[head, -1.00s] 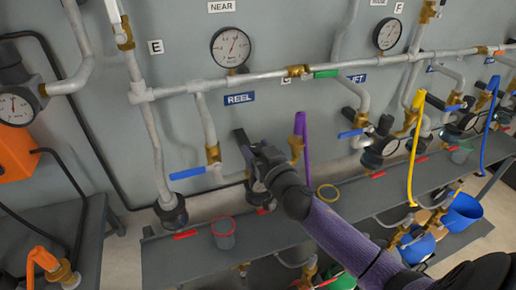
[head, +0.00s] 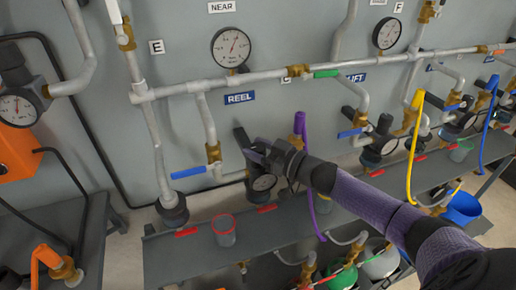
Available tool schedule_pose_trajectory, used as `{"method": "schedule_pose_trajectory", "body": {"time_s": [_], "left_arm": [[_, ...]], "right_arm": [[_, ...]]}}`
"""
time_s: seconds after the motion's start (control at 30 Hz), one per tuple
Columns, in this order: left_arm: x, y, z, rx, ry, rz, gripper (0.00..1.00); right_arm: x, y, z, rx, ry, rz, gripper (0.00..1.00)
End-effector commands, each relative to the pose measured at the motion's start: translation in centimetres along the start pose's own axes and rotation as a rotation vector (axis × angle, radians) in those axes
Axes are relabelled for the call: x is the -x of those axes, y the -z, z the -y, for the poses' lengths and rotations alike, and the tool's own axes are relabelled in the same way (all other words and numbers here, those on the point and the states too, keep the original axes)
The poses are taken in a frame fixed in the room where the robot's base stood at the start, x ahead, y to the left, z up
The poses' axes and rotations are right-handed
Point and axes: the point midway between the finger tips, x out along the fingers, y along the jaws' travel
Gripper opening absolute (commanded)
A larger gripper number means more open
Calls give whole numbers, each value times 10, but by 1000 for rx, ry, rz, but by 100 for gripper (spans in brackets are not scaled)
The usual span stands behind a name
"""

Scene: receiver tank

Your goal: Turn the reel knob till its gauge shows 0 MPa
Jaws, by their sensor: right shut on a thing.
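The blue REEL label (head: 239,98) is on the grey panel, left of centre. Below it, my right gripper (head: 248,148) is shut on the reel knob, which it mostly hides. The purple-sleeved right arm comes in from the lower right. My left gripper is not in view.
A larger gauge (head: 231,47) is above the REEL label. A blue lever (head: 188,172) and a purple hose (head: 301,125) flank the gripper. A red-rimmed cup (head: 224,230) stands on the grey shelf (head: 180,262) below. Similar valves line the right side.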

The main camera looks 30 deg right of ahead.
Motion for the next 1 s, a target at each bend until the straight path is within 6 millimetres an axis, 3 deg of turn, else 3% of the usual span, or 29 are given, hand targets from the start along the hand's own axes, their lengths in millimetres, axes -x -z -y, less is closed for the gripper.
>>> {"method": "schedule_pose_trajectory", "body": {"time_s": [0.37,0.4,0.53,0.83,1.0], "left_arm": [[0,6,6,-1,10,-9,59],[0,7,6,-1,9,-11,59],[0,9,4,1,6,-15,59],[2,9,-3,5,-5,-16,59],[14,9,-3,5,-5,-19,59]], "right_arm": [[0,0,0,0,3,0,0],[0,0,0,0,3,0,63],[0,0,0,0,3,0,90],[4,0,0,-1,3,2,91],[35,2,0,-3,3,5,91]]}}
